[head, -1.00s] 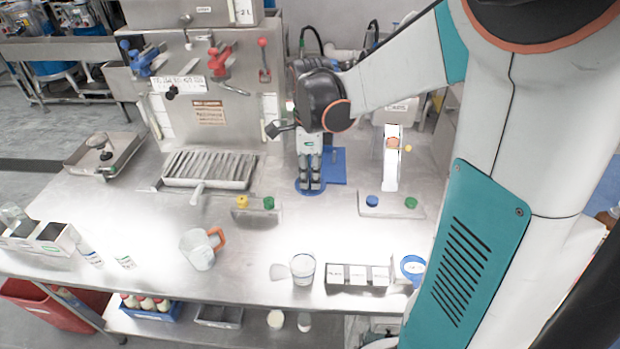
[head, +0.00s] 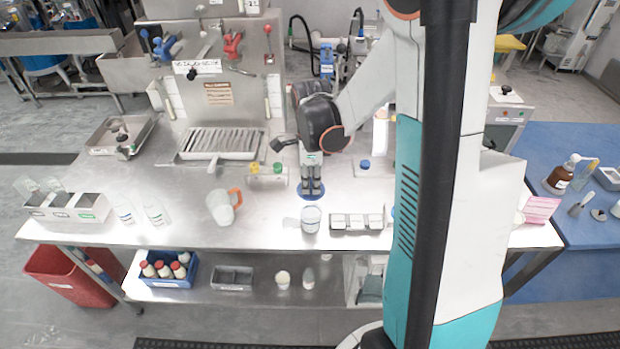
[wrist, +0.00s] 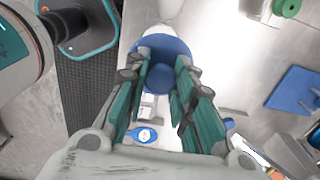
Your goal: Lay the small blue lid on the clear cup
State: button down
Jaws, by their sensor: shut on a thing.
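The small blue lid (head: 312,197) is a flat round disc. My gripper (head: 312,188) points down and is shut on it. In the wrist view, the lid (wrist: 170,48) lies across the fingertips (wrist: 165,68). The clear cup (head: 311,219) stands upright near the front edge of the table in the head view. The lid appears just behind and above its rim, and I see no contact. I cannot make out the cup surely in the wrist view; the lid and fingers cover much of the middle.
A rack of white compartments (head: 357,223) stands right of the cup. A clear jug with an orange handle (head: 223,206) stands to its left. Yellow and green knobs (head: 265,169) are behind.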

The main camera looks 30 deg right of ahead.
aim_at(311, 193)
jog(key=shift+f+b, duration=2.25)
jog(key=shift+f, duration=0.3)
jog(key=shift+f+b, duration=1.3)
jog(key=shift+b, duration=0.1)
dwell(0.6)
dwell(0.7)
jog(key=c, duration=1.3)
grip_release()
jog(key=o, duration=0.6)
